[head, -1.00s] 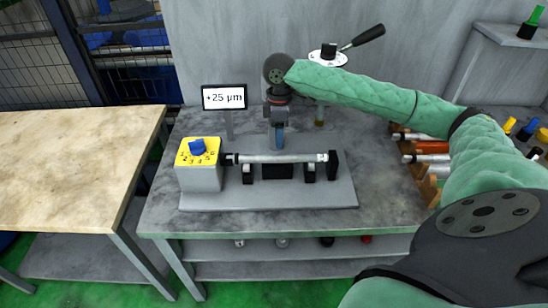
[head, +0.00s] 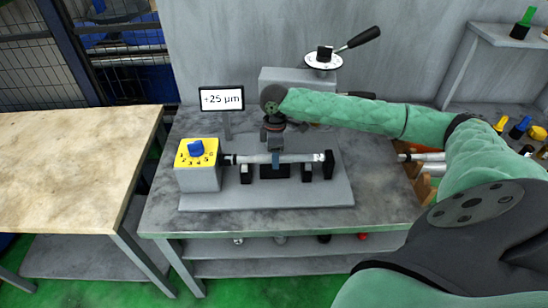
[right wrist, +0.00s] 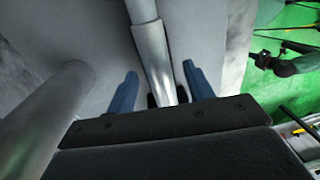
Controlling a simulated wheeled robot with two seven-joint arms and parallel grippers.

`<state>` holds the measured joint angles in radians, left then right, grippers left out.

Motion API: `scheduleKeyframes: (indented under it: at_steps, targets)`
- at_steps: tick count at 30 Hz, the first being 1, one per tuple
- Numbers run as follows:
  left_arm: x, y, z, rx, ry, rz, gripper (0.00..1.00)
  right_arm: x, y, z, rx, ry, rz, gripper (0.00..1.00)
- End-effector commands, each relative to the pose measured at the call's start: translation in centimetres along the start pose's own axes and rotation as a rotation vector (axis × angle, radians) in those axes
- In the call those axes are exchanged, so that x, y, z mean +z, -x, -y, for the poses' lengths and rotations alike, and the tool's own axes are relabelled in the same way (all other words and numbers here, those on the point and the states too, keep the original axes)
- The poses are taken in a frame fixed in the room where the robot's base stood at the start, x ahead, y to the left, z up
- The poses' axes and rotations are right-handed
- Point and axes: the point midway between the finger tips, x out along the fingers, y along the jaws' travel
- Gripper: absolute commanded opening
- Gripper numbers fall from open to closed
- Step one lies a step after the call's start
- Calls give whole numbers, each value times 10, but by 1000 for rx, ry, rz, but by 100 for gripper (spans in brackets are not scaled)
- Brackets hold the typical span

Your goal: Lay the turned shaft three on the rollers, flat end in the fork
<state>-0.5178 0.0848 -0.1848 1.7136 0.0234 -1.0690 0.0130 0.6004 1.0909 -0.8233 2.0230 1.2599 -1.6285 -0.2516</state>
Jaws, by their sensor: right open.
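A silver turned shaft (head: 300,158) lies level across the black roller supports (head: 307,172) of the grey fixture. Its left end meets a black piece (head: 229,159) beside the dial box; whether a flat sits in a fork there is too small to tell. Its right end is near a black end block (head: 328,164). My right gripper (head: 276,160) is over the middle of the shaft, pointing down. In the right wrist view, its blue fingers (right wrist: 160,90) stand open on both sides of the shaft (right wrist: 152,52), with gaps. My left gripper is out of view.
A grey box with a yellow dial face and blue knob (head: 197,151) stands left of the shaft. A display (head: 222,98) reads +25 µm. Behind are a lever and dial (head: 323,58). More shafts (head: 425,157) lie in a wooden rack at right. A wooden table (head: 70,160) is left.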

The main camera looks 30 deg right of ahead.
Motion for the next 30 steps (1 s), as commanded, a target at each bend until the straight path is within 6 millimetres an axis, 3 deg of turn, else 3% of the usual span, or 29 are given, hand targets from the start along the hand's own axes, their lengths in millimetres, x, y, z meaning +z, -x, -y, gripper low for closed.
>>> scheduleKeyframes:
  at_steps: [5, 13, 30]
  targets:
    - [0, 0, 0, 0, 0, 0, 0, 0, 0, 0, 0, 0, 0, 52]
    - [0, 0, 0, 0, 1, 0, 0, 0, 0, 0, 0, 0, 0, 1]
    - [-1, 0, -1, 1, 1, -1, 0, 0, 0, 0, 0, 0, 1, 0]
